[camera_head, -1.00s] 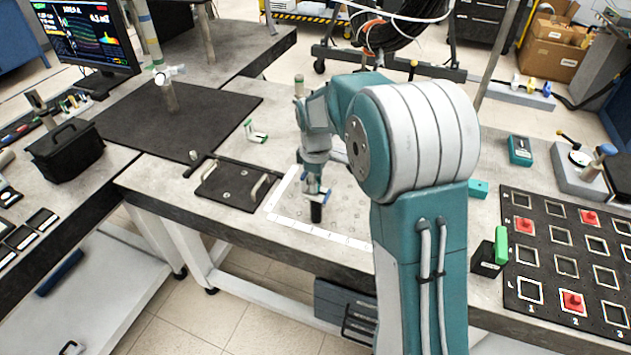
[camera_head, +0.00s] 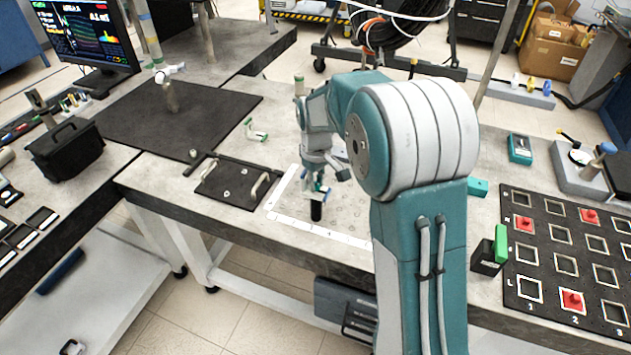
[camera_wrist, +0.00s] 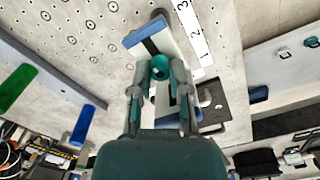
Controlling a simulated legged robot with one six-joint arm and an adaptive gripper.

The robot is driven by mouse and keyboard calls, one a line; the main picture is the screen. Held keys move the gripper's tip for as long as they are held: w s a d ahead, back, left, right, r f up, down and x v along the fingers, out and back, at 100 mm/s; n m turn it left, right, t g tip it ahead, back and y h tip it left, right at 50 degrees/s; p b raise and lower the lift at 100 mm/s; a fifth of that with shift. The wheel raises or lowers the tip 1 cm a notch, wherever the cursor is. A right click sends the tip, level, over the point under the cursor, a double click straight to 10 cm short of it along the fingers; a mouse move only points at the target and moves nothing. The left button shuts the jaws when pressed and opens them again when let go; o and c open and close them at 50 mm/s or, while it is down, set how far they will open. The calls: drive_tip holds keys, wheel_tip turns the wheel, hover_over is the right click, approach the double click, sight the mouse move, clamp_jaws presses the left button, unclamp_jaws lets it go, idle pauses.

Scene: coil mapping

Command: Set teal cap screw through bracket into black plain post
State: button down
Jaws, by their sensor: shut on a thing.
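My gripper (camera_wrist: 160,68) is shut on the teal cap screw (camera_wrist: 161,72), whose round head with a dark socket shows between the fingertips in the wrist view. The bracket (camera_wrist: 146,38), pale with blue ends and a dark slot, lies just under the fingers. In the head view my gripper (camera_head: 317,181) is right above the blue-and-white bracket (camera_head: 316,193). The bracket sits at the top of the black plain post (camera_head: 316,211), which stands upright on the table. The screw's tip is hidden, so I cannot tell how deep it sits.
A white ruled strip (camera_head: 300,228) borders the perforated work area. A black plate with handles (camera_head: 232,184) lies to the left, with a green-and-white bracket (camera_head: 257,133) behind it. A black grid board (camera_head: 560,262) with red pieces is at the right.

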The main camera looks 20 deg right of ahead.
drive_tip(key=c, duration=0.5)
unclamp_jaws()
drive_tip(key=shift+f, duration=0.1)
wheel_tip(320, 180, up, 12)
drive_tip(key=s+r+m+t, duration=0.1)
drive_tip(key=s+r, duration=0.2)
drive_tip(key=s, duration=0.4)
drive_tip(key=s+r+m+t, duration=0.2)
drive_tip(key=s+r, duration=0.1)
drive_tip(key=s, duration=0.4)
drive_tip(key=s+f+t, duration=0.1)
drive_tip(key=s, duration=0.3)
drive_tip(key=s+f+m, duration=0.1)
drive_tip(key=s, duration=0.4)
drive_tip(key=s+f+m+t, duration=0.1)
drive_tip(key=s, duration=0.3)
drive_tip(key=shift+s+t, duration=0.3)
